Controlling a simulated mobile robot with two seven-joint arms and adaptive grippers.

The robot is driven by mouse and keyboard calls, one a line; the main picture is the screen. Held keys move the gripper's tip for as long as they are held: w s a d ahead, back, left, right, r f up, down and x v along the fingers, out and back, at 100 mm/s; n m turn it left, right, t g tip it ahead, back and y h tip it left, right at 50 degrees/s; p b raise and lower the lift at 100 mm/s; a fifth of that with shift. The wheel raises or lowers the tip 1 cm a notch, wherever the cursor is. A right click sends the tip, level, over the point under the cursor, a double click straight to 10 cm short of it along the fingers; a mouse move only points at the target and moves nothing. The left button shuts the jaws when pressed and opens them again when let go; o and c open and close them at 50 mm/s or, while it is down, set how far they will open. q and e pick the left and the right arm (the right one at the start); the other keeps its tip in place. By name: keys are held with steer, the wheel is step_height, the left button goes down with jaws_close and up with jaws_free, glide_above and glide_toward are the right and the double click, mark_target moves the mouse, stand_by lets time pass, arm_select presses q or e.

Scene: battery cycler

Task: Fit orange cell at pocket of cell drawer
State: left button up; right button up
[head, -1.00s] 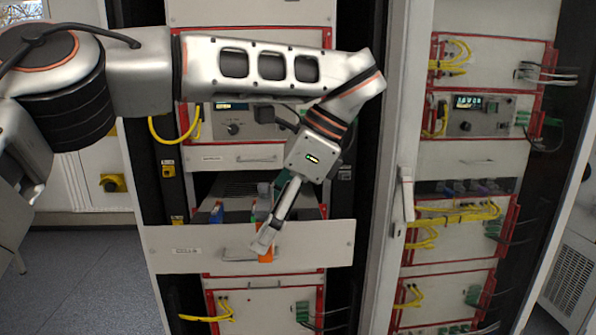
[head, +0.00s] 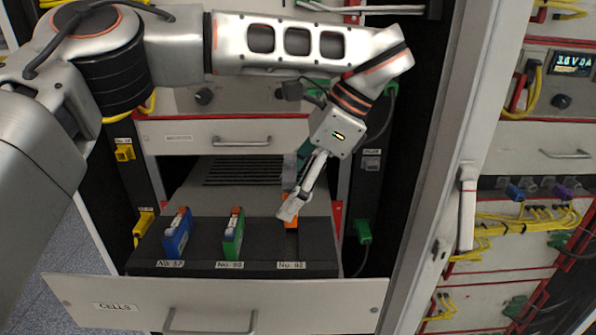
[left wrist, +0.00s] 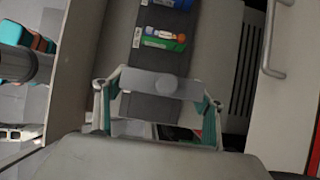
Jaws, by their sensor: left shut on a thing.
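The orange cell (head: 291,224) is in my left gripper (head: 290,210), which is shut on it and covers much of it. The cell is at the right end of the black tray in the open cell drawer (head: 80,292), behind the label at the right. I cannot tell whether its lower end is inside the pocket or just above it. In the left wrist view my left gripper (left wrist: 158,95) shows its teal-lined fingers, with the tray below; the orange cell cannot be made out there.
A blue cell (head: 177,234) and a green cell (head: 233,235) stand upright in the tray, left of the orange one. The green cell (left wrist: 165,42) also shows in the left wrist view. The open cabinet door (head: 468,205) stands at the right.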

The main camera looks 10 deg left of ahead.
arm_select(q)
steer(key=shift+w+f, duration=0.1)
steer(key=shift+f, duration=0.05)
steer(key=shift+s+f, duration=0.25)
steer(key=shift+f, duration=0.8)
step_height(320, 180, down, 2)
steer(key=shift+w+f, duration=0.1)
steer(key=shift+f, duration=0.75)
steer(key=shift+b, duration=0.3)
steer(key=shift+f+b, duration=0.15)
steer(key=shift+b, duration=0.15)
stand_by(0.6)
